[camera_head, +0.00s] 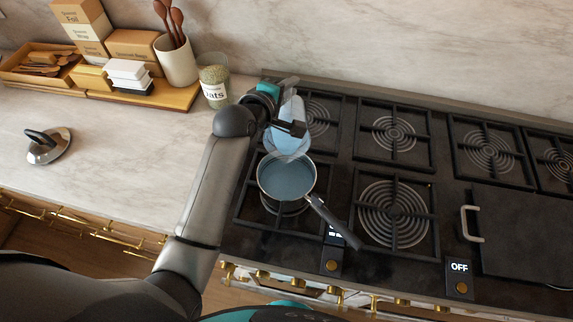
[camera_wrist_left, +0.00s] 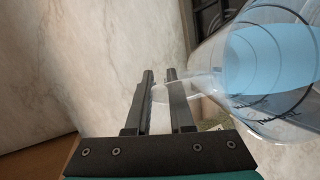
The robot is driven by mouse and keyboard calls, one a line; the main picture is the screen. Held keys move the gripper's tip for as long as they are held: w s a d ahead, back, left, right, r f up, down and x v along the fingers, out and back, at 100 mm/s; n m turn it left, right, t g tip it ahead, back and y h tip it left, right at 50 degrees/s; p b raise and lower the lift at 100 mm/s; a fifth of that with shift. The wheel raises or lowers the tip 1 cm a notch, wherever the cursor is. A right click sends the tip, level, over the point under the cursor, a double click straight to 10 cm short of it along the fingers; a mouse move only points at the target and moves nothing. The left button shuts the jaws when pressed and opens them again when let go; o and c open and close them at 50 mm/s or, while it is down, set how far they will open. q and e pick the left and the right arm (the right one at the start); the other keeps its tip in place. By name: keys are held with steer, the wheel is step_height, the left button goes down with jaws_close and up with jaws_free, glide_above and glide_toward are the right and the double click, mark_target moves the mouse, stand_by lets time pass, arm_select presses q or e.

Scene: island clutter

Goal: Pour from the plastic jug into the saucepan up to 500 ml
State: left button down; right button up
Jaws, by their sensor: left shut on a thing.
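The clear plastic jug (camera_head: 281,140) is tilted over the saucepan, with bluish liquid in it. In the left wrist view the jug (camera_wrist_left: 270,80) fills the right side, and its handle lies between the fingers. My left gripper (camera_head: 290,128) is shut on the jug's handle; the fingers also show in the left wrist view (camera_wrist_left: 160,95). The saucepan (camera_head: 287,181) sits on the front left burner, its dark handle pointing to the lower right. Bluish liquid is in the pan; its level in ml cannot be read. My right gripper is not in view.
An oats jar (camera_head: 214,87) and a utensil crock (camera_head: 176,62) stand on the counter left of the stove. A silver lid (camera_head: 48,147) lies further left. A display (camera_head: 459,267) reads OFF.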

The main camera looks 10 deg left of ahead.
arm_select(q)
steer(key=shift+w+a+r+n+g, duration=0.15)
steer(key=shift+w+n+g, duration=0.15)
steer(key=shift+w+g, duration=1.25)
steer(key=shift+g, duration=0.15)
steer(key=shift+w+a+f+n+g, duration=0.1)
steer(key=shift+w+f+n+g, duration=0.2)
steer(key=shift+g, duration=0.3)
steer(key=g, duration=0.1)
steer(key=w+f+g, duration=0.1)
steer(key=shift+f+n+g, duration=0.15)
steer(key=shift+n+g, duration=0.15)
steer(key=shift+s+f, duration=0.1)
steer(key=shift+a, duration=0.1)
